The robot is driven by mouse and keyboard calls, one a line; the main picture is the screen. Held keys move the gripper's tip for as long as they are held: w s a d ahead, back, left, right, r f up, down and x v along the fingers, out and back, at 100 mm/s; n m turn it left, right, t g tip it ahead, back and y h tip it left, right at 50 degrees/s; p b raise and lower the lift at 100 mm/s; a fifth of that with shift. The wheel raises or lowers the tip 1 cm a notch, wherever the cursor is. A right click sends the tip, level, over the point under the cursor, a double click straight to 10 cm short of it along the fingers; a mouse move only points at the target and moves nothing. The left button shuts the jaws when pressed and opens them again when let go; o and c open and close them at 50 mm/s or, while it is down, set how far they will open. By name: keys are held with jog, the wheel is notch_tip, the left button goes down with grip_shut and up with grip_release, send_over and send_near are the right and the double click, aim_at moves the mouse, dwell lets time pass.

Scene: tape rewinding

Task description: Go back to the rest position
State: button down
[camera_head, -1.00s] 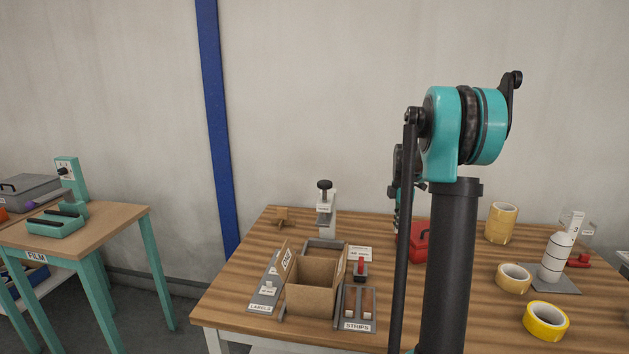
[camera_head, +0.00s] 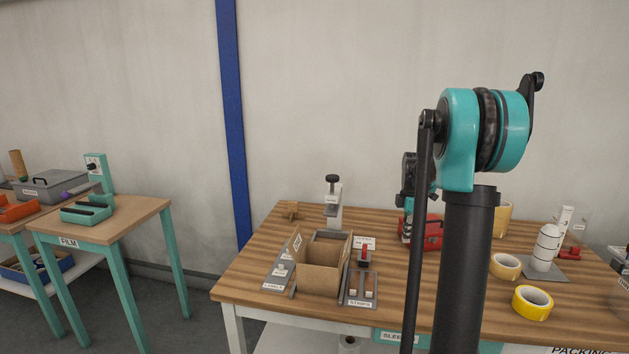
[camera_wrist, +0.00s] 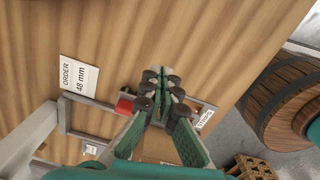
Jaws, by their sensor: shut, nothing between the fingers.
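My gripper (camera_wrist: 163,80) is shut and empty in the wrist view, its green fingers together above the wooden table (camera_wrist: 190,30). Below it in that view are a red-handled piece (camera_wrist: 124,108) and the STRIPS tray (camera_wrist: 204,116), partly hidden by the fingers. In the head view my arm stands in front of the table (camera_head: 255,270), and the gripper's fingertips are hidden behind it. An open cardboard box (camera_head: 318,281) stands on the table between the LABELS tray (camera_head: 273,283) and the STRIPS tray (camera_head: 361,300).
A red box (camera_head: 433,233) sits behind my arm. A FILM table (camera_head: 135,215) stands at left, with floor between the tables.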

jog(key=s+a+f+m+t, duration=0.1)
jog(key=s+a+f+m, duration=0.2)
jog(key=s+m, duration=0.3)
jog(key=s+a+f+m+t, duration=0.1)
jog(key=s+a+f+m, duration=0.2)
jog(key=s, duration=1.1)
jog(key=s+a+f+m+t, duration=0.2)
jog(key=s+a+f+m, duration=0.2)
jog(key=s+m, duration=0.4)
jog(key=shift+s+a+m, duration=0.3)
jog(key=shift+s+a, duration=0.4)
jog(key=shift+s, duration=0.4)
